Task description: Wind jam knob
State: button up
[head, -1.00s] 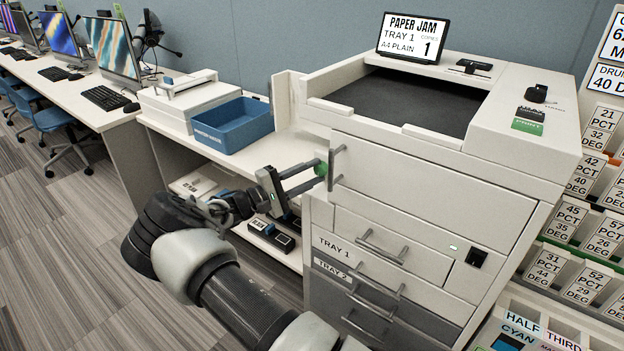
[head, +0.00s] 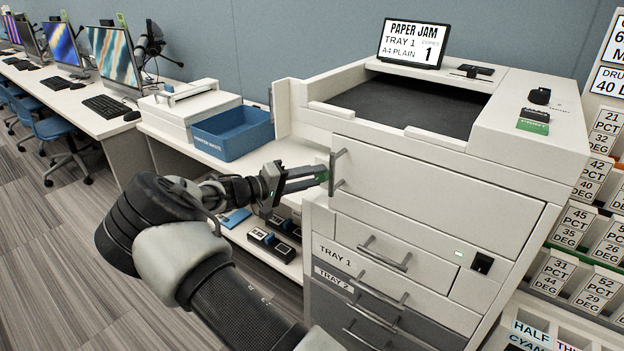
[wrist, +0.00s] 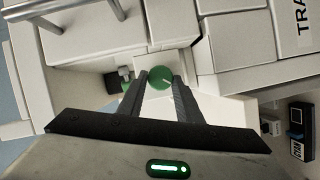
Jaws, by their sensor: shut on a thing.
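The green round jam knob (wrist: 161,77) sits on the printer's left side, with a light line across its face in the wrist view. My gripper (wrist: 160,88) is shut on it, one dark finger on each side. In the head view my gripper (head: 322,173) reaches the printer's left edge beside the upper door handle, and its fingers hide most of the knob. The printer (head: 420,195) is a large white machine, and its screen (head: 411,43) reads PAPER JAM, TRAY 1, A4 PLAIN, 1.
The upper door's vertical handle (head: 338,172) is close to my fingers. Drawers labelled TRAY 1 (head: 337,254) and TRAY 2 lie below. A blue bin (head: 232,128) stands on the side table, with dark boxes (head: 274,244) on the shelf beneath. Label racks (head: 590,220) stand at right.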

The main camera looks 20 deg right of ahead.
dwell(0.4)
jog(key=o, duration=0.8)
jog(key=shift+c, duration=0.2)
jog(key=p+v, duration=0.2)
jog(key=v, duration=1.5)
jog(key=shift+a+p, duration=0.2)
jog(key=shift+p, duration=0.1)
jog(key=shift+s+r, duration=0.1)
